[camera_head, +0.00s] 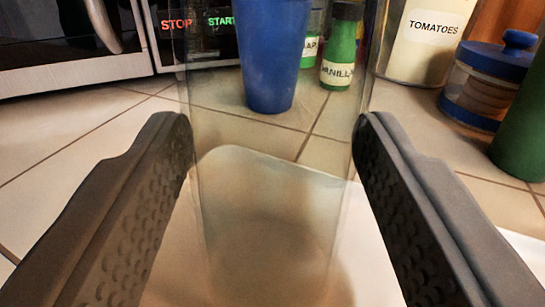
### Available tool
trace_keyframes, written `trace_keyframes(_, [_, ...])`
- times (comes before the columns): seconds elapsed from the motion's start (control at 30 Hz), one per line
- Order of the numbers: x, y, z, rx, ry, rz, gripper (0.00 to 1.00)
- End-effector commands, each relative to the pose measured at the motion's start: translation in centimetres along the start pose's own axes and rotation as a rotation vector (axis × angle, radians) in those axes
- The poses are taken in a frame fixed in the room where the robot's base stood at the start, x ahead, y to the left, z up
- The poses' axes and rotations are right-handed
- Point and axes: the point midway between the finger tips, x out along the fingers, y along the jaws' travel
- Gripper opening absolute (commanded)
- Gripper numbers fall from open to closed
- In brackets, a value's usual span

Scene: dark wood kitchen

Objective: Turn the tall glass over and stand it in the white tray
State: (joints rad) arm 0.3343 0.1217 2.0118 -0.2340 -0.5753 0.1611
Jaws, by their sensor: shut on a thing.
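The tall glass (275,190) is clear and faintly tinted, and it stands between the two dark fingers of my gripper (275,135). The gripper is shut on its sides. The glass looks upright in the picture and narrows downward. Its top is cut off by the upper edge of the view, so I cannot tell which end is the mouth. The white tray (372,268) lies below and behind the glass, with its rounded far edge showing through it. I cannot tell whether the glass touches the tray.
A blue cup (272,55) stands on the tiled counter beyond the glass. Green spice bottles (340,50), a tomatoes canister (425,40), a blue-lidded jar (488,80) and a green object (522,125) stand to the right. A microwave (70,45) is at back left. Tiles at left are clear.

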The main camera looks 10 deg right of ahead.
Motion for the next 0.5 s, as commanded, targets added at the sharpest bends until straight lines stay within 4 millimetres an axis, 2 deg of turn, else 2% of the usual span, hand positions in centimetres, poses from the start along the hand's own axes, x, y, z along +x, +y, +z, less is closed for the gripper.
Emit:
trace_keyframes(0.07, [0.0,0.0,0.09,0.0,0.001,0.0,0.17])
trace_keyframes(0.1, [0.0,0.0,0.1,0.0,0.001,0.0,0.57])
trace_keyframes(0.2, [0.0,-0.01,0.09,0.0,0.001,0.0,0.76])
trace_keyframes(0.5, [-0.06,-0.01,0.16,0.0,-0.001,0.0,0.78])
